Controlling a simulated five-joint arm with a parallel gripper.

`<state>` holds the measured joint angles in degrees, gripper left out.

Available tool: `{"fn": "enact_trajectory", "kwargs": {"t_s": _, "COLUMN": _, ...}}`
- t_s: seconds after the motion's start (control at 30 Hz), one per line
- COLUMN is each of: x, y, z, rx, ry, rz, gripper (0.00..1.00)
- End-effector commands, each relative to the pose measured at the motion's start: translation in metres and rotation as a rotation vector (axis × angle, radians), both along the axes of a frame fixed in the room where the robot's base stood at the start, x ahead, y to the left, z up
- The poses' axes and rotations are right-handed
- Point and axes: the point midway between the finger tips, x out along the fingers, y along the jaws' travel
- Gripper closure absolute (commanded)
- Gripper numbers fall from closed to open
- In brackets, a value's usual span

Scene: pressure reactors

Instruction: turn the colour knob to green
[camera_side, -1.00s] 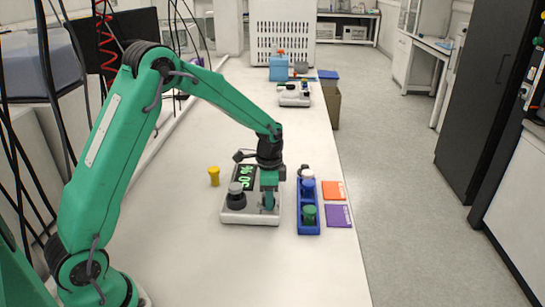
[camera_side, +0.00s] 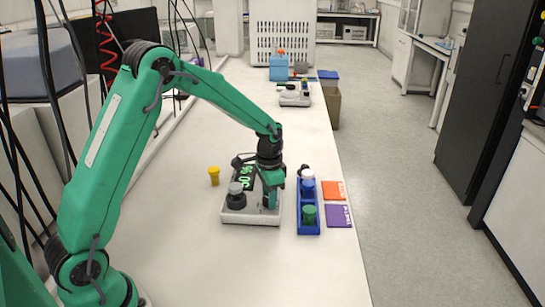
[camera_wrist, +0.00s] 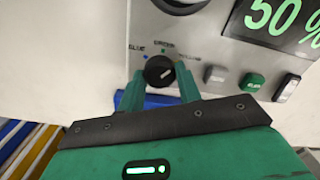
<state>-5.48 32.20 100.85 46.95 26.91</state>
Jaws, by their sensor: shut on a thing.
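The colour knob (camera_wrist: 159,71) is a small round black knob with a white pointer mark, on the light grey panel of the reactor unit (camera_side: 232,217). Labels for blue and green are arched around it, with a third label at the right that is hard to read. The white mark slants to the upper right, towards the third label. My gripper (camera_wrist: 160,82) is shut on the knob, one green finger on each side. In the side view my gripper (camera_side: 270,204) points down at the right part of the unit and hides the knob.
The panel has a display reading 50 % (camera_wrist: 275,18), a large dark knob (camera_side: 236,197) and several small switches. A blue rack with coloured caps (camera_side: 308,229) stands close at the right. A yellow cup (camera_side: 214,175) stands at the left. The front bench is clear.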

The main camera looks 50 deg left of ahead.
Motion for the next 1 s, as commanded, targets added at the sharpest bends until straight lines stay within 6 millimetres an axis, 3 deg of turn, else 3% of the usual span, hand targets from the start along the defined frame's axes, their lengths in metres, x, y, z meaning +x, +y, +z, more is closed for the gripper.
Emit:
{"fn": "enact_trajectory", "kwargs": {"t_s": 0.6, "x": 0.0001, "y": 0.001, "z": 0.0012, "rx": 0.0, "ry": 0.0, "rz": 0.544, "gripper": 0.89}}
{"fn": "enact_trajectory", "kwargs": {"t_s": 1.0, "x": 0.0, "y": 0.0014, "z": 0.0014, "rx": 0.0, "ry": 0.0, "rz": 0.684, "gripper": 0.89}}
